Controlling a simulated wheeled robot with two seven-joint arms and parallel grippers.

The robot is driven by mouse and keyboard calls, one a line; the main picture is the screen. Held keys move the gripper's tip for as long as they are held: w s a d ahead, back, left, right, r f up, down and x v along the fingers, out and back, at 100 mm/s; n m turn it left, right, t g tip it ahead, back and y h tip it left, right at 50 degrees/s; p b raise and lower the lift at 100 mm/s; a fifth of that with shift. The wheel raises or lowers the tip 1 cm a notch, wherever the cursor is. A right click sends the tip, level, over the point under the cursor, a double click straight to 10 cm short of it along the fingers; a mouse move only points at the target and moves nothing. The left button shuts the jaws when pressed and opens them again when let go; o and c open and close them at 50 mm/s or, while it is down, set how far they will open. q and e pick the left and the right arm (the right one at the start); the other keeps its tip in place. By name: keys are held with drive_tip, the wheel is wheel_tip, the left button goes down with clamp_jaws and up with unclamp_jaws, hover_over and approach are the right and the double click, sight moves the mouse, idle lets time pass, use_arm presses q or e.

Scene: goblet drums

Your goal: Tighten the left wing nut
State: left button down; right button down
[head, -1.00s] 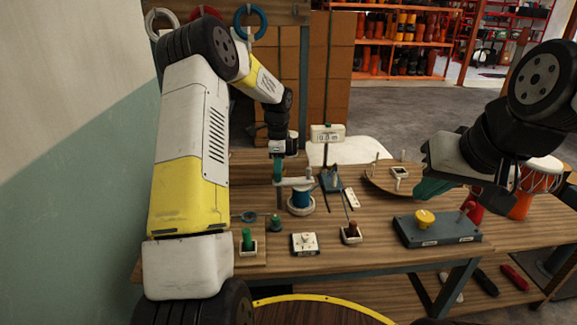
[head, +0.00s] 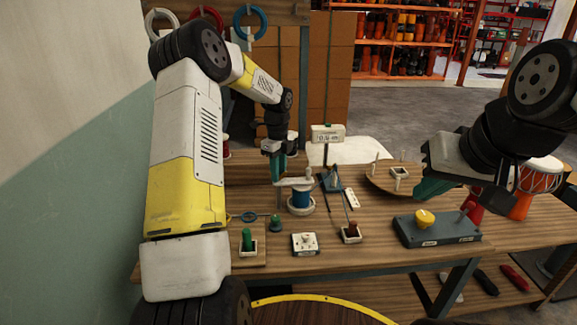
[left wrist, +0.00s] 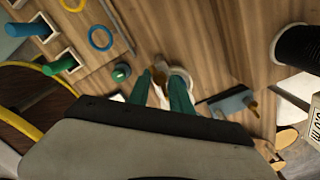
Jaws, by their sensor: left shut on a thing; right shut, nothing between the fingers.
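A small press with a blue cylinder (head: 300,198) stands on the bench in the head view. A pale crossbar (head: 297,182) lies over it, with an upright post (head: 308,173) at its right end. My left gripper (head: 277,180) points down at the crossbar's left end. Its green fingers are shut on a small pale piece there, apparently the left wing nut (left wrist: 160,88), seen between the fingertips in the left wrist view. The fingers hide most of it. My right gripper (head: 432,188) is shut and empty above the bench at the right.
A digital display (head: 327,133) stands behind the press. In front are a green peg (head: 247,240), a white switch block (head: 304,243) and a dark red-topped peg (head: 352,232). A grey box with a yellow knob (head: 425,219) sits at right. A goblet drum (head: 540,175) stands beyond.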

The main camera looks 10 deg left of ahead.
idle(0.3)
use_arm(q)
drive_tip(key=c, duration=1.3)
unclamp_jaws()
drive_tip(key=shift+r, duration=0.1)
wheel_tip(320, 180, up, 8)
drive_tip(key=shift+f, duration=0.2)
